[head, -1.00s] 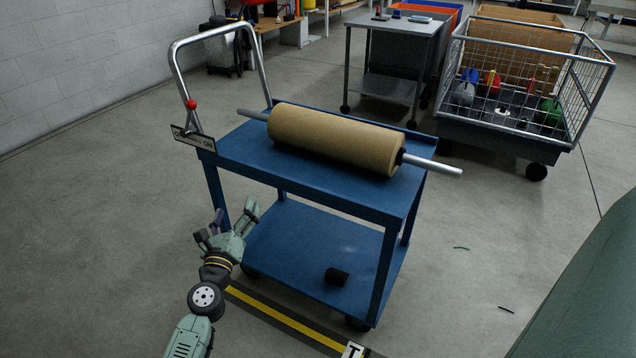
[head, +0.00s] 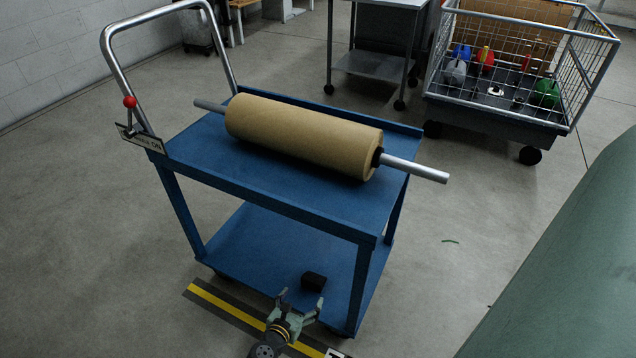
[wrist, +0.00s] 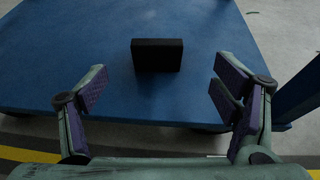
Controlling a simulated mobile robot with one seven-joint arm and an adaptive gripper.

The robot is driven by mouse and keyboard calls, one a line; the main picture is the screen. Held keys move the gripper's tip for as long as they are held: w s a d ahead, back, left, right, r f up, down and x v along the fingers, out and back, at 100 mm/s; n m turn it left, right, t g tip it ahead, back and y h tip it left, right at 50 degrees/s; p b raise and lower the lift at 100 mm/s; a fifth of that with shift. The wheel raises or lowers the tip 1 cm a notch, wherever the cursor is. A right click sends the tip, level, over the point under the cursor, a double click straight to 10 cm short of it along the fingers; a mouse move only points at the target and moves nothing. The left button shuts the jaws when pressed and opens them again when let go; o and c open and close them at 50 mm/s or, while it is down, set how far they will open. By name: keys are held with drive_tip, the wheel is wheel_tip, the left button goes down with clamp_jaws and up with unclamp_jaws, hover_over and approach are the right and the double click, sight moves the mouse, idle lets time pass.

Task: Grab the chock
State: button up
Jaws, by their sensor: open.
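The chock (head: 313,282) is a small black block on the lower blue shelf of the cart, near its front edge. In the wrist view the chock (wrist: 157,56) lies ahead, a little left of the middle between my fingers. My gripper (head: 295,296) is open and empty, just in front of the chock at the shelf's front edge. In the wrist view my gripper (wrist: 164,88) has its fingers spread wide, with the chock beyond the fingertips and apart from them.
The blue cart's upper shelf (head: 205,150) carries a brown roll (head: 300,135) on a metal bar, above the chock. A cart leg (wrist: 300,92) stands right of my gripper. A yellow-black floor strip (head: 225,308) runs in front. A wire cage (head: 590,75) stands back right.

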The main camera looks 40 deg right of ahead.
sight(310, 282)
drive_tip(key=x, duration=0.5)
drive_tip(key=shift+d, duration=0.2)
drive_tip(key=shift+w+b+x, duration=0.1)
drive_tip(key=shift+b+x, duration=0.1)
drive_tip(key=shift+x, duration=1.2)
drive_tip(key=shift+w+b+x, duration=0.15)
drive_tip(key=shift+x, duration=1.2)
drive_tip(key=shift+a+r, duration=0.1)
drive_tip(key=shift+a, duration=0.05)
drive_tip(key=c, duration=1.5)
drive_tip(key=shift+o, duration=0.2)
drive_tip(key=shift+r, duration=0.1)
